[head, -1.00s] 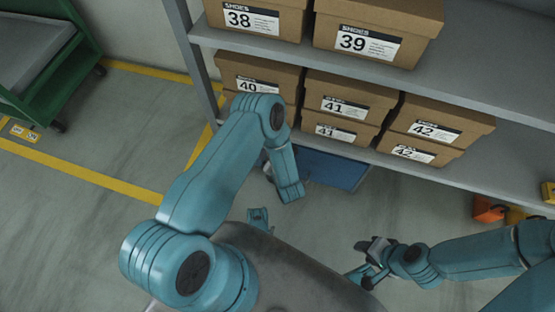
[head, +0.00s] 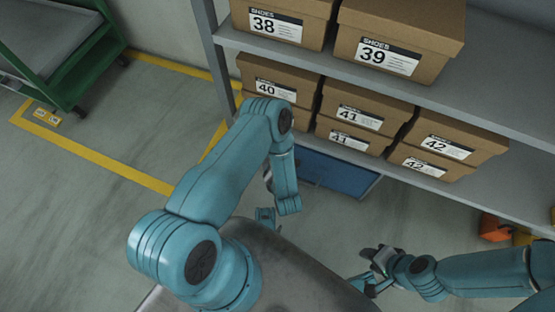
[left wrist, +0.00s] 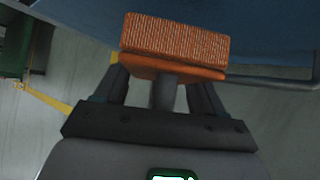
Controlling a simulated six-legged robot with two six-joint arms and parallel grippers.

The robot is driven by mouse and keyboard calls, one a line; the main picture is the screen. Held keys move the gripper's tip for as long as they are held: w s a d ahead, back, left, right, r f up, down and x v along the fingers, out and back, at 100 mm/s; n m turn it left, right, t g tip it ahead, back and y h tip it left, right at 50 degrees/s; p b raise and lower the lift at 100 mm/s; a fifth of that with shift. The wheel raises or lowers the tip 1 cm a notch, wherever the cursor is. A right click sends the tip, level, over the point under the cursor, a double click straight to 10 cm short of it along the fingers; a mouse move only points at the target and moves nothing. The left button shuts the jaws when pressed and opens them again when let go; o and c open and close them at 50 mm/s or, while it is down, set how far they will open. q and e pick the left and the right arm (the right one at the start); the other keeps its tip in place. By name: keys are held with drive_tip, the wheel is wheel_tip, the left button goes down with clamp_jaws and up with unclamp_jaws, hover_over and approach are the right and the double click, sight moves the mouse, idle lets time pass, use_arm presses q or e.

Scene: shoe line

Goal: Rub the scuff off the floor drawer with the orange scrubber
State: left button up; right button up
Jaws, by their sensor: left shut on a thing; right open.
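The blue floor drawer (head: 340,175) shows at floor level under the shelf, partly behind my left arm; I make out no scuff on it. In the left wrist view the drawer's blue surface (left wrist: 270,25) fills the top. The orange scrubber (left wrist: 175,40), a ribbed block on a handle, is held by my left gripper (left wrist: 165,95), its block overlapping the blue surface in the picture. Whether it touches I cannot tell. In the head view the scrubber and left fingertips are hidden by my arm. My right gripper (head: 375,270) is open and empty at lower right, above the floor.
A grey shelf (head: 490,85) with several brown shoe boxes (head: 395,45) stands over the drawer. Orange (head: 494,228) and yellow items sit at the right under the shelf. A green cart (head: 75,75) stands at upper left.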

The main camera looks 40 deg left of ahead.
use_arm(q)
drive_tip(key=shift+s+d, duration=0.2)
drive_tip(key=shift+s, duration=0.65)
drive_tip(key=shift+s, duration=0.15)
drive_tip(key=shift+s+d+p, duration=0.2)
drive_tip(key=shift+s+p, duration=0.2)
drive_tip(key=shift+s, duration=0.3)
drive_tip(key=shift+s+d+p, duration=0.15)
drive_tip(key=shift+s+p, duration=0.2)
drive_tip(key=shift+s, duration=0.3)
